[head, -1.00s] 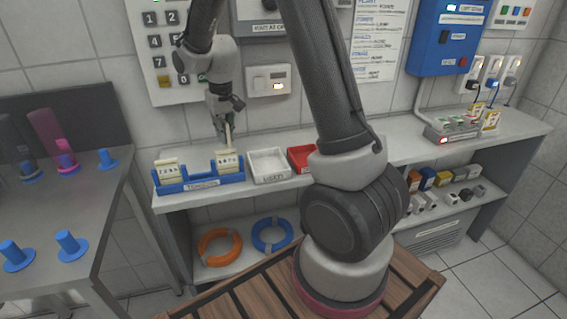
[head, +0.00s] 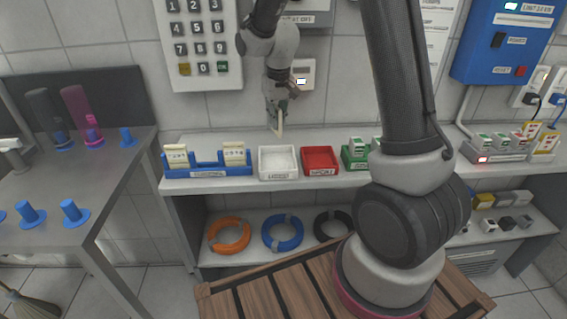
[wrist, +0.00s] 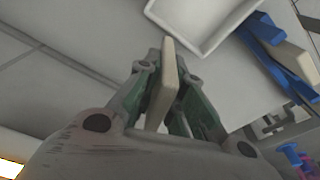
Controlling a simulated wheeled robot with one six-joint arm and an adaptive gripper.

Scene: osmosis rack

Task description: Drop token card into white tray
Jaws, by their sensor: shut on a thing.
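My gripper (head: 276,106) is shut on a thin cream token card (head: 280,122), which points down behind and above the white tray (head: 278,160). In the wrist view the card (wrist: 163,82) stands between the two fingers (wrist: 168,74), its tip just short of the tray's near rim (wrist: 174,43) in the picture. The card looks apart from the tray. The tray stands on the shelf top and looks empty. Its exact height below the card is hard to tell.
A blue rack (head: 207,171) with cream cards stands left of the tray. A red tray (head: 319,161) and a green container (head: 352,163) stand to its right. The wall with a keypad (head: 200,45) is close behind.

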